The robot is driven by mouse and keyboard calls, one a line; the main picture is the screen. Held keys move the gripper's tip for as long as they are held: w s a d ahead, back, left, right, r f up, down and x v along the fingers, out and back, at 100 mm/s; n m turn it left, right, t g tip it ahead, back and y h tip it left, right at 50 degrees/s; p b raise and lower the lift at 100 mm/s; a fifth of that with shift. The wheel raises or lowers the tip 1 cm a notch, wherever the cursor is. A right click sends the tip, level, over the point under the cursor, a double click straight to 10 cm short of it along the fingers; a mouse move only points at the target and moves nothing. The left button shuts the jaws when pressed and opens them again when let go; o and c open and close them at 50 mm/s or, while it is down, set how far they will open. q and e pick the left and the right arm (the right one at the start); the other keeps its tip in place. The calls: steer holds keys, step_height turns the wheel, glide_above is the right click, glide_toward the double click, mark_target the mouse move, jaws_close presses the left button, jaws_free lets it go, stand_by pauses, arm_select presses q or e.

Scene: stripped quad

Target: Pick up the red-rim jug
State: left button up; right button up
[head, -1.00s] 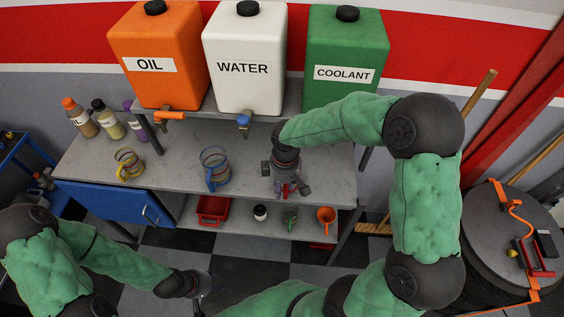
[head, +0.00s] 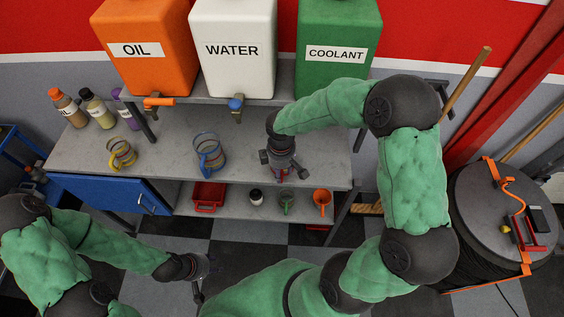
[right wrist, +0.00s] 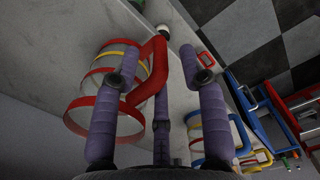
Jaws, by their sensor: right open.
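The red-rim jug shows in the right wrist view (right wrist: 148,85), with a red rim, red handle and clear body with a yellow band. It stands on the grey bench. In the head view my right gripper (head: 281,170) hides most of it, with only bits of red showing. My right gripper (right wrist: 160,60) is open around the jug's handle, its fingers spread to either side; I cannot tell whether they touch it. My left gripper (head: 203,280) is low, in front of the bench and away from the jugs; its finger opening is unclear.
A blue-handled jug (head: 211,155) and a yellow jug (head: 121,153) stand left on the bench (head: 180,140). Oil (head: 145,45), water (head: 235,45) and coolant (head: 338,45) tanks sit above.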

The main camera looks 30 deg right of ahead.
step_height(320, 180, down, 3)
steer(key=shift+w, duration=0.1)
jaws_close()
